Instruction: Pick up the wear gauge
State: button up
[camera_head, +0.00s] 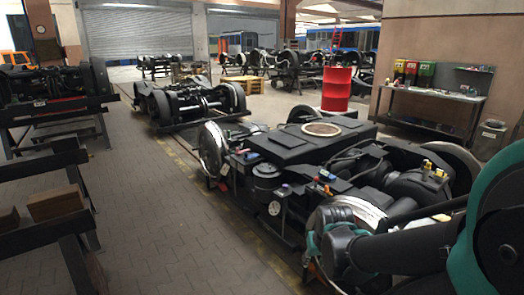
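I cannot make out the wear gauge for certain. My teal and dark arm comes in from the lower right and reaches left across the bogie's near wheel. It hides part of that wheel. My gripper is not visible at the arm's far part.
A red drum (336,89) stands behind the bogie. A workbench (432,108) with small bins stands against the right wall. Another bogie (190,103) stands farther back. A dark rack (48,220) is at the left. The paved floor between rack and bogies is clear.

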aim_at(326, 175)
jog(key=i+j+u, duration=0.45)
jog(key=i+u, duration=0.55)
jog(key=i, duration=0.2)
jog(key=i+z, duration=0.35)
jog(key=i+j+z, duration=0.3)
jog(key=i, duration=0.2)
jog(key=i+z, duration=0.2)
jog(key=z, duration=0.2)
jog(key=i+z, duration=0.15)
jog(key=z, duration=0.25)
jog(key=i+j+z, duration=0.15)
jog(key=z, duration=0.25)
jog(key=i+j+z, duration=0.15)
jog(key=z, duration=0.25)
jog(key=i+j+z, duration=0.15)
jog(key=z, duration=0.25)
jog(key=i+j+z, duration=0.15)
jog(key=j+z, duration=0.2)
jog(key=i+j+z, duration=0.1)
jog(key=j+z, duration=0.2)
jog(key=i+j+z, duration=0.1)
jog(key=j+z, duration=0.25)
jog(key=j, duration=0.05)
